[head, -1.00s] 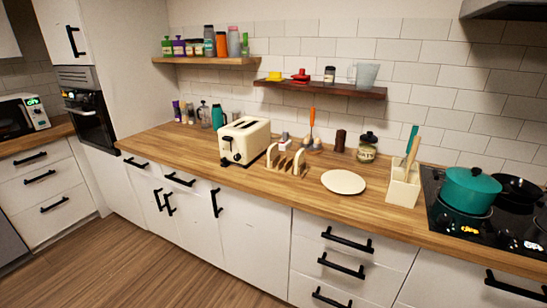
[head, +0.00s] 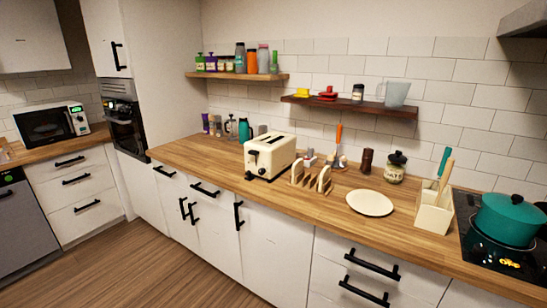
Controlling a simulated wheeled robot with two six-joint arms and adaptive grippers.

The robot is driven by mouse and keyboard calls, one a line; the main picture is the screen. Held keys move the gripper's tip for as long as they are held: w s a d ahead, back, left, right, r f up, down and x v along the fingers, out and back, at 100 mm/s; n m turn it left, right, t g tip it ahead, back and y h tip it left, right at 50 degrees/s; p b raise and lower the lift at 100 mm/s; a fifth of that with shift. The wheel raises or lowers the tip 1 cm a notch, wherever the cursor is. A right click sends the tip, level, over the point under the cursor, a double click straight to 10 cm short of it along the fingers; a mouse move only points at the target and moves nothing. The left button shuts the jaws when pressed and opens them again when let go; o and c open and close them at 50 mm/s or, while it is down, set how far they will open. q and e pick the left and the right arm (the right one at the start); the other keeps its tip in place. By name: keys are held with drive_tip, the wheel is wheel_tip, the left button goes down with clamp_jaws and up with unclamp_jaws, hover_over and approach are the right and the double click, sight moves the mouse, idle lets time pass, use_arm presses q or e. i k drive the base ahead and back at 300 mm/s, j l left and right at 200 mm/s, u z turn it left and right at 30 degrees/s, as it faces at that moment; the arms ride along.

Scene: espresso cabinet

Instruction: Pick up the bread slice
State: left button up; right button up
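A small wooden rack (head: 312,181) stands on the wooden counter (head: 215,160), right of a cream toaster (head: 269,156). Pale upright shapes show in the rack; they are too small to tell whether one is a bread slice or part of the rack. No bread slice can be clearly made out elsewhere. The toaster's slots face up, and I cannot see into them. A round cream plate (head: 369,203) lies flat and empty on the counter, right of the rack. Neither of my grippers shows in the head view.
A utensil holder (head: 433,212) and a teal pot (head: 508,219) on the hob stand at the right. A lidded jar (head: 395,168) and a dark mill (head: 366,161) stand behind the plate. A low shelf (head: 347,107) hangs above. The counter left of the toaster is mostly clear.

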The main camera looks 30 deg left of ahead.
sight(297, 166)
drive_tip(key=i+j, duration=0.15)
drive_tip(key=i, duration=0.25)
drive_tip(key=i+j, duration=0.2)
drive_tip(key=i, duration=0.2)
drive_tip(key=i+j, duration=0.15)
drive_tip(key=i, duration=0.25)
